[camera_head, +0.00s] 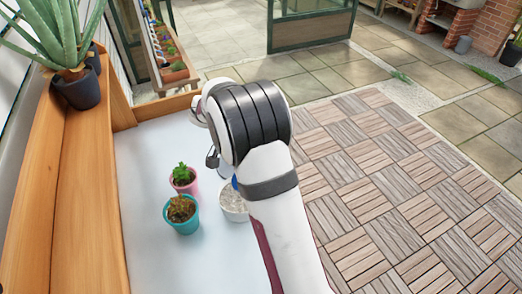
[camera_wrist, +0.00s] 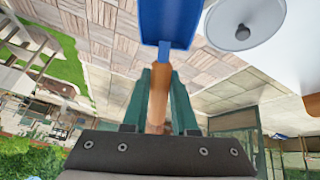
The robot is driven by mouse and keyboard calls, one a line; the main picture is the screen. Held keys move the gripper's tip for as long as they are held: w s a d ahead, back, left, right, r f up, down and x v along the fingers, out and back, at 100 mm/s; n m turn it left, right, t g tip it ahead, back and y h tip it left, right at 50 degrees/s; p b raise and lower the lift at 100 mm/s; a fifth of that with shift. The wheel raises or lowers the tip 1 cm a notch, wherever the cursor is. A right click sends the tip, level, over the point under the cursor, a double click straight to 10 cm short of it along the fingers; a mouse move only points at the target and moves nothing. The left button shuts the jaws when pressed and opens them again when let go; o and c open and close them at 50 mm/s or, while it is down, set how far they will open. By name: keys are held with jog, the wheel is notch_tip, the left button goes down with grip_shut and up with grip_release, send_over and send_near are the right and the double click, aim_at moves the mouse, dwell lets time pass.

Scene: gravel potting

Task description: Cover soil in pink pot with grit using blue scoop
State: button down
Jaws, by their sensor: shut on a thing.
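The pink pot (camera_head: 186,187) stands on the white bench with a small green plant in it; its soil is hard to make out. A pale tub (camera_head: 233,213) of light grey grit stands to its right, partly hidden behind my arm. My gripper (camera_wrist: 160,72) is shut on the wooden handle of the blue scoop (camera_wrist: 168,22), seen in the wrist view. In the head view my arm hides the gripper, and only a small blue patch of the scoop (camera_head: 235,182) shows at the tub's upper edge.
A teal pot (camera_head: 183,226) with a brownish plant stands just below the pink pot. A dark pot (camera_head: 78,90) with a spiky plant sits on the wooden ledge at left. The white bench (camera_head: 160,265) is clear in front. A pale round object (camera_wrist: 262,18) shows in the wrist view.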

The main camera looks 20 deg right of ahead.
jog(key=shift+s+a+f, duration=0.15)
jog(key=shift+a+f, duration=0.15)
jog(key=shift+f, duration=0.8)
jog(key=shift+s+a+f, duration=0.1)
jog(key=shift+a+f, duration=0.2)
jog(key=shift+f, duration=0.75)
jog(key=shift+s+a+f, duration=0.15)
jog(key=shift+a+f, duration=0.15)
jog(key=shift+f, duration=0.8)
jog(key=shift+s+a+f+y, duration=0.1)
jog(key=shift+s+a+y, duration=0.2)
jog(key=shift+a, duration=0.35)
jog(key=shift+d+r, duration=0.1)
jog(key=shift+r, duration=0.65)
jog(key=shift+w+d+r+g+y, duration=0.2)
jog(key=shift+d+r+g+y, duration=0.15)
jog(key=shift+r+y, duration=0.25)
jog(key=shift+w+d+r+g+y, duration=0.25)
jog(key=shift+d+r+y, duration=0.15)
jog(key=shift+r+y, duration=0.2)
jog(key=shift+w+d+r+y, duration=0.1)
jog(key=shift+d+r+y, duration=0.2)
jog(key=shift+r, duration=0.4)
jog(key=shift+w+d+r+y, duration=0.1)
jog(key=shift+d+r+y, duration=0.2)
jog(key=shift+r, duration=0.35)
